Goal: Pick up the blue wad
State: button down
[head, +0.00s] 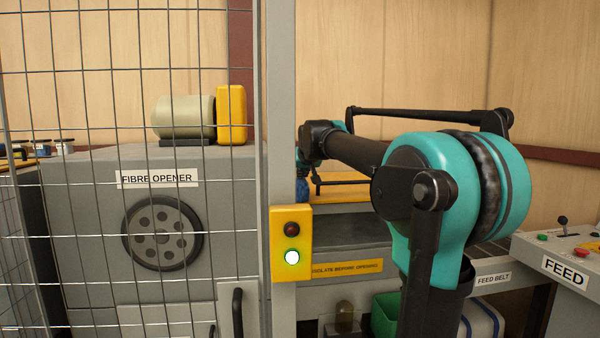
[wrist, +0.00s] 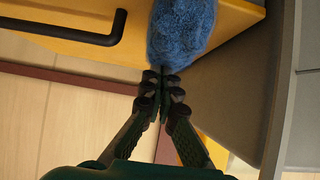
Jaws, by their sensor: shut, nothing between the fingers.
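The blue wad (wrist: 182,32) is a fuzzy clump at the top of the wrist view, against a yellow panel (wrist: 235,22). In the head view only a small part of the wad (head: 302,190) shows, at the edge of the grey post. My gripper (wrist: 164,76) is shut and empty, its fingertips at the wad's lower edge in the wrist view. I cannot tell whether they touch it. In the head view the post hides the gripper.
A grey post (head: 276,120) with a yellow switch box (head: 291,265), its green lamp lit, stands before my arm's end. A wire mesh guard covers the grey fibre opener (head: 90,220) at left. A black handle (wrist: 75,32) crosses the yellow panel. The feed console (head: 560,250) stands at right.

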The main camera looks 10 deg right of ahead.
jog(key=shift+s+f, duration=0.15)
jog(key=shift+s, duration=0.55)
jog(key=shift+s+f, duration=0.1)
jog(key=shift+s, duration=0.55)
jog(key=shift+w+r, duration=0.2)
jog(key=shift+r, duration=0.55)
